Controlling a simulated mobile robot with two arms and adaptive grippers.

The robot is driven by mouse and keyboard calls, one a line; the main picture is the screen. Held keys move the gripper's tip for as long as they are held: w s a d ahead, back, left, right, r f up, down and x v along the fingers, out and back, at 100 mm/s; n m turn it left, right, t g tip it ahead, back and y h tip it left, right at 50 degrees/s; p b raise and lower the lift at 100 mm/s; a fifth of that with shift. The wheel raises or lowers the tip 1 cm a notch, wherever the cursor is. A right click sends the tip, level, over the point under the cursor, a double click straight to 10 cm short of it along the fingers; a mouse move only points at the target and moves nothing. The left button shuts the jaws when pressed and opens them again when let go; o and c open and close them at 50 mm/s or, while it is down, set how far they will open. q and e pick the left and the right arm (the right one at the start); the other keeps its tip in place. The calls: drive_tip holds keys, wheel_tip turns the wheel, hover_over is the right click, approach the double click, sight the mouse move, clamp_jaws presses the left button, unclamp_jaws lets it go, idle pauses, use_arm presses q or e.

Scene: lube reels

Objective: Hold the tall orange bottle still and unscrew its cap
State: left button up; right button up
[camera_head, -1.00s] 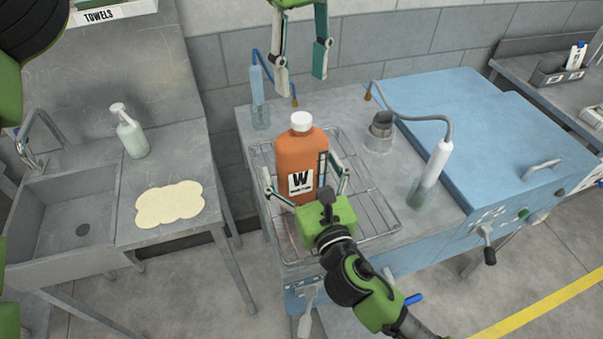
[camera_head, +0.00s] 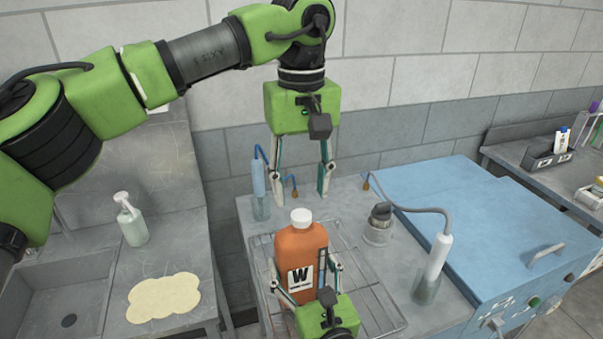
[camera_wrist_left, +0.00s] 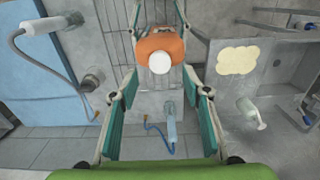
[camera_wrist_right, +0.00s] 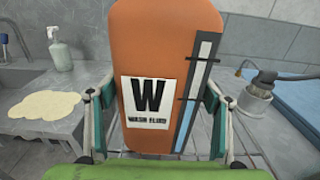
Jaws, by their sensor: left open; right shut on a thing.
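The tall orange bottle (camera_head: 299,252) stands upright on a wire rack, with a white cap (camera_head: 301,217) on its neck. Its label with a large W (camera_wrist_right: 149,96) faces the right wrist camera. My right gripper (camera_head: 313,276) is shut on the bottle's body from the front, one finger on each side. My left gripper (camera_head: 300,198) points down, open and empty, above and slightly behind the bottle. In the left wrist view the cap (camera_wrist_left: 160,63) lies beyond the open fingers, apart from them.
The wire rack (camera_head: 375,310) sits on a grey bench. A hose with a white wand (camera_head: 437,262) and a metal cup (camera_head: 379,224) stand to the right, near a blue lid (camera_head: 440,200). A blue wand (camera_head: 259,185) stands behind left.

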sight(301, 215)
use_arm(q)
drive_tip(key=shift+f, duration=2.6)
